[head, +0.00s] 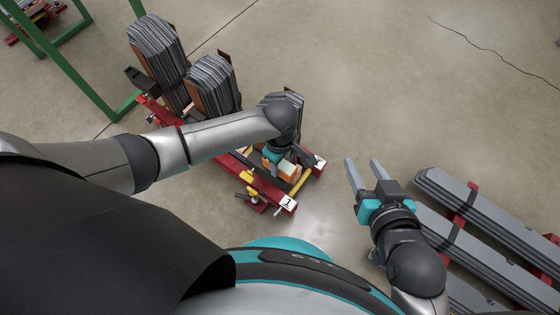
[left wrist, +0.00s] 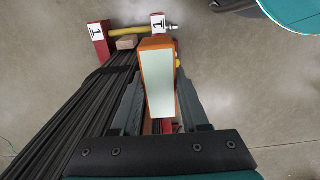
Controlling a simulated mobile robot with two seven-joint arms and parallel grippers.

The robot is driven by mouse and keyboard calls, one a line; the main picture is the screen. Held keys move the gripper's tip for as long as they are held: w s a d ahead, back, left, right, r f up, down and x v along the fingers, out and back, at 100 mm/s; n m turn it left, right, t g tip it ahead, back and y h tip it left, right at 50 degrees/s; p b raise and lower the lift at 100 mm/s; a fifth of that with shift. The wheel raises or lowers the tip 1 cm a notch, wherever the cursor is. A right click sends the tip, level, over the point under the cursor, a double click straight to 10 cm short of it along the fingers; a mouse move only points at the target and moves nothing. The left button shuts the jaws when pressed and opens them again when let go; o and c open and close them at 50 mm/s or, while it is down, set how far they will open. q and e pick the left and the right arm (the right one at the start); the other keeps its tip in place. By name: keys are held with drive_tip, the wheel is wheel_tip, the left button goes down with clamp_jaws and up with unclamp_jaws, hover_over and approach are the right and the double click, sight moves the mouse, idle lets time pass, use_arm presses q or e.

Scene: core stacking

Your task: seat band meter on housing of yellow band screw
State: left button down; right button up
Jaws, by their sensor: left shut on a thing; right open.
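The band meter, an orange box with a pale face (left wrist: 158,82), is between the fingers of my left gripper (left wrist: 157,95), which is shut on it. In the head view its orange side (head: 286,170) shows just below my left gripper (head: 273,157), whose fingertips are mostly hidden there. The yellow band screw (head: 301,183) spans between two red posts with white "1" labels; it also shows in the left wrist view (left wrist: 126,31), beyond the meter's far end. The meter looks apart from the screw's yellow housing. My right gripper (head: 362,163) is open and empty, over bare floor.
Dark laminated core stacks (head: 213,85) stand on the red frame (head: 262,184) at left, by a green rack (head: 75,62). A yellow fitting (head: 251,193) sits on the frame's near side. Long grey bars (head: 500,240) lie at right. Floor between is clear.

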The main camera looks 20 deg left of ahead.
idle(0.6)
use_arm(q)
drive_tip(key=shift+f+b, duration=1.05)
drive_tip(key=shift+f, duration=0.15)
drive_tip(key=shift+c, duration=1.6)
unclamp_jaws()
wheel_tip(320, 180, up, 15)
drive_tip(key=p, duration=0.8)
drive_tip(key=shift+r, duration=0.2)
